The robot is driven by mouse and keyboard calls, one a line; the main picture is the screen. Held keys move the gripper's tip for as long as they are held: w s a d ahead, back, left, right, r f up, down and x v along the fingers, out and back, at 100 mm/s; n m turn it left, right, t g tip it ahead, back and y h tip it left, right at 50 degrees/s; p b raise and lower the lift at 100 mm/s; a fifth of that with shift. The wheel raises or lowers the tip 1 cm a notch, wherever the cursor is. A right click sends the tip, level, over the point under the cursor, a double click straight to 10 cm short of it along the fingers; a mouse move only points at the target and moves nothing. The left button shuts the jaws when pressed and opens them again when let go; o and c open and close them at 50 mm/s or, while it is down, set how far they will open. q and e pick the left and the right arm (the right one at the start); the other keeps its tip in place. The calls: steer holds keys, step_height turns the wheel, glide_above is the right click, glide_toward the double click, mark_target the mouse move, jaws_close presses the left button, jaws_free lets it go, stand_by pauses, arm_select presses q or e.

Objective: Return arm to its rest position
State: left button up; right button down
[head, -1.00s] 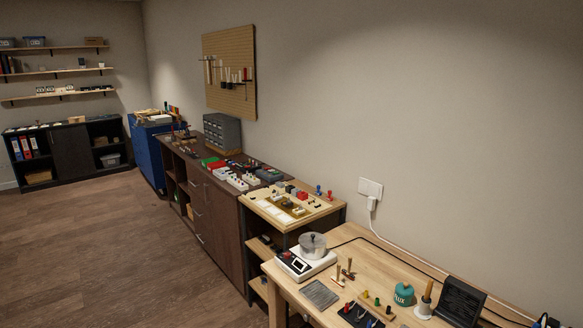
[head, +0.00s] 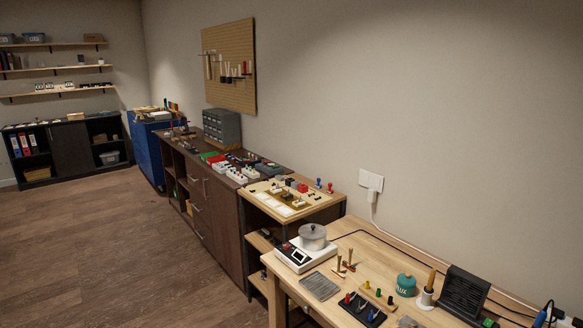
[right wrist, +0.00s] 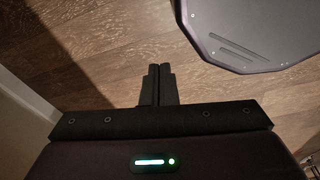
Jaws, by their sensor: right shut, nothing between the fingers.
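My right gripper (right wrist: 158,85) shows in the right wrist view. Its two dark fingers are together with nothing between them, above the wooden floor (right wrist: 110,48). My left gripper is in neither view, and neither arm shows in the head view.
A wooden workbench (head: 375,248) with a hot plate and pot (head: 312,238), a flux jar (head: 406,285) and small tools stands at the lower right. Dark cabinets (head: 215,215) run along the wall. The floor (head: 90,240) at left is clear. A pale skirting (right wrist: 25,95) edges the wrist view.

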steer(key=s+f+m, duration=0.1)
steer(key=s+m, duration=0.1)
steer(key=s, duration=0.4)
steer(key=shift+a+f+m+g+h, duration=0.3)
steer(key=shift+f+m+g+h, duration=0.05)
steer(key=shift+m+g+h, duration=0.05)
steer(key=shift+s, duration=0.1)
